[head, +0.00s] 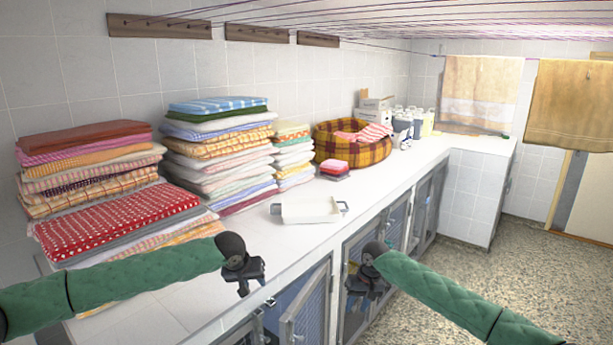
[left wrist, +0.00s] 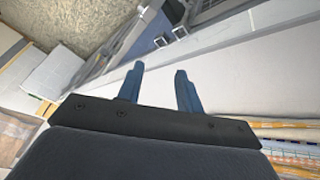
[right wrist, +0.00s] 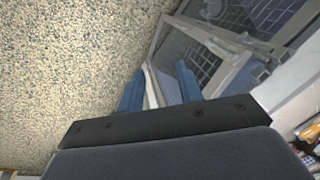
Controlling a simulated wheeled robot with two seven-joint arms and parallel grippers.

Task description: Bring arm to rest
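My left gripper (head: 243,286) hangs over the front edge of the white counter in the head view, below the white tray. In the left wrist view its two blue fingers (left wrist: 160,86) stand apart with nothing between them. My right gripper (head: 368,292) is in front of the kennel doors in the head view, to the right of the left one. In the right wrist view its blue fingers (right wrist: 158,88) are apart and hold nothing; a kennel door frame shows behind them. Both arms wear green quilted sleeves.
Stacks of folded towels (head: 118,215) stand on the counter (head: 375,185) against the wall. A white tray (head: 306,210), a plaid pet bed (head: 372,150) and bottles sit further along. A mesh kennel door (head: 308,308) stands ajar near my grippers. Speckled floor (head: 480,265) is clear at right.

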